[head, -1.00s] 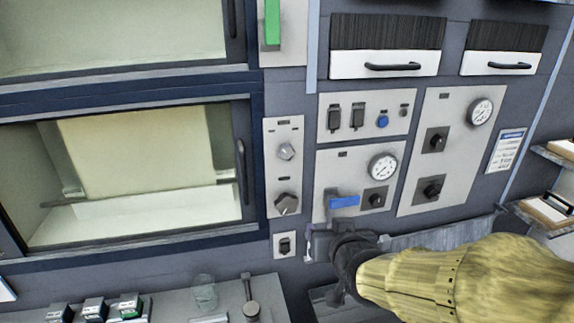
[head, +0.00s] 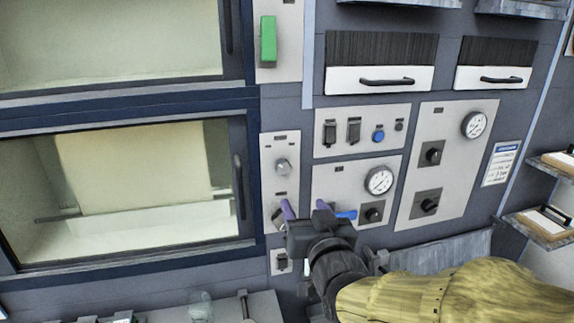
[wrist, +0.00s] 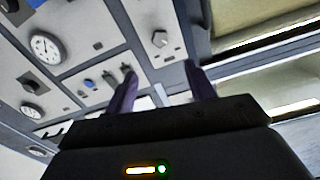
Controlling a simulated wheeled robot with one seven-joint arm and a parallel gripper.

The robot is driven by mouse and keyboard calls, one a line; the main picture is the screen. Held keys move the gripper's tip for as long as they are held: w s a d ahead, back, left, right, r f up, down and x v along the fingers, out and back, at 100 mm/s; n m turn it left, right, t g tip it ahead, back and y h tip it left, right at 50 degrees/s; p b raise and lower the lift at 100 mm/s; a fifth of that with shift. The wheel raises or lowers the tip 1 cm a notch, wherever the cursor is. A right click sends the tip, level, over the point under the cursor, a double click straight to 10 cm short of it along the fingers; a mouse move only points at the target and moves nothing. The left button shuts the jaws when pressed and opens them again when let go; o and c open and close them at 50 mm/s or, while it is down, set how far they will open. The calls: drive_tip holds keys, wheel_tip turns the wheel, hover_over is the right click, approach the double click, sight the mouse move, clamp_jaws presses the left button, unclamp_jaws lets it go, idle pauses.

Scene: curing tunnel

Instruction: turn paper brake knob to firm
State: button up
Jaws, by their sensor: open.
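A narrow panel has an upper round knob (head: 282,167) and a darker lower knob (head: 277,216), partly hidden behind my left finger. The labels are too small to read, so I cannot tell which is the paper brake knob. My gripper (head: 306,208) is open, its purple fingers pointing at the panels, the left one in front of the lower knob. I cannot tell if it touches.
A switch (head: 281,262) is below the narrow panel. A windowed door with a dark handle (head: 239,186) is at the left.

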sight(284, 169)
drive_tip(key=p+x, duration=0.7)
drive_tip(key=x, duration=0.8)
drive_tip(key=shift+p, duration=0.3)
drive_tip(key=shift+w+a+f, duration=0.1)
drive_tip(key=shift+w+a, duration=0.1)
drive_tip(key=shift+w, duration=0.35)
drive_tip(key=c, duration=1)
